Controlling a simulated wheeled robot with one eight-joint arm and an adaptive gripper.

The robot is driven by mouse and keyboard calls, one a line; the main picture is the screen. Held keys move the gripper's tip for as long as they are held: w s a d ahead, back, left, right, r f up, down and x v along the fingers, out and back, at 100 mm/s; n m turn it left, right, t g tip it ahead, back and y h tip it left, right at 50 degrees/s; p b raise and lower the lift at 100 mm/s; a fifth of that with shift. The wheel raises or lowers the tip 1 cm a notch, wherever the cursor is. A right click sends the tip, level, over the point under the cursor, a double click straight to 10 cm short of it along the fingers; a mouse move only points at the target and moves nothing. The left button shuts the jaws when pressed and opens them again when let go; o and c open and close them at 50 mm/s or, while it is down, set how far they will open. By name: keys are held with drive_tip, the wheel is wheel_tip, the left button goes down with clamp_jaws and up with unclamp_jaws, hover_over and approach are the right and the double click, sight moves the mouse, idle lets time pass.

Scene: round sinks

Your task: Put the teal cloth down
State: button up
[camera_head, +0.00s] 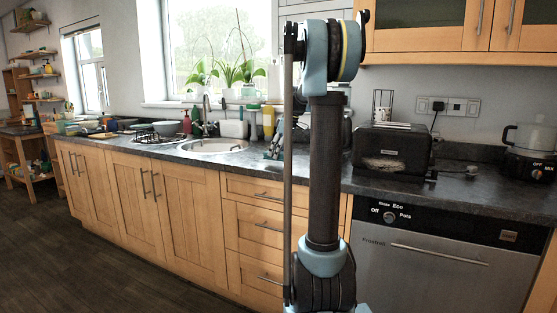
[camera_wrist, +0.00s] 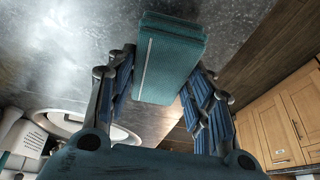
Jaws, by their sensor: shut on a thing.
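The teal cloth (camera_wrist: 172,50) is a folded, ribbed block in the upper middle of the wrist view, with a pale line along one face. My gripper (camera_wrist: 164,70) is shut on it, with one blue-padded finger on each side. The cloth is over or against the dark grey countertop (camera_wrist: 65,45); I cannot tell whether it touches. In the head view my gripper (camera_head: 275,149) is partly hidden behind my arm, low over the counter to the right of the round sink (camera_head: 213,146). The cloth cannot be made out clearly there.
In the wrist view the sink (camera_wrist: 60,122) is at lower left and the counter's front edge runs by the right finger, with wooden cabinets (camera_wrist: 280,120) beyond. A black toaster (camera_head: 392,148) stands right of my arm. Bottles, including a red one (camera_head: 187,122), and a tap (camera_head: 207,115) stand behind the sink.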

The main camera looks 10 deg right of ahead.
wheel_tip(320, 180, down, 3)
drive_tip(key=shift+r, duration=0.15)
drive_tip(key=o, duration=1.1)
drive_tip(key=v, duration=1.7)
drive_tip(key=s+a+f+m+h, duration=0.1)
drive_tip(key=s+a+f+m, duration=0.2)
drive_tip(key=s+f, duration=0.6)
drive_tip(key=s+a+f+m+h, duration=0.1)
drive_tip(key=s+a+f+m, duration=0.2)
drive_tip(key=s, duration=1)
drive_tip(key=s+f+m, duration=0.1)
drive_tip(key=s+f, duration=0.5)
drive_tip(key=f, duration=0.1)
drive_tip(key=s+f+m+h, duration=0.1)
drive_tip(key=s+f+m, duration=0.1)
drive_tip(key=s+f, duration=0.4)
drive_tip(key=s+f+m, duration=0.1)
drive_tip(key=s+f, duration=0.5)
drive_tip(key=f, duration=0.3)
drive_tip(key=shift+d+f+m+h, duration=0.25)
drive_tip(key=shift+d+m+h, duration=0.05)
drive_tip(key=shift+d, duration=0.05)
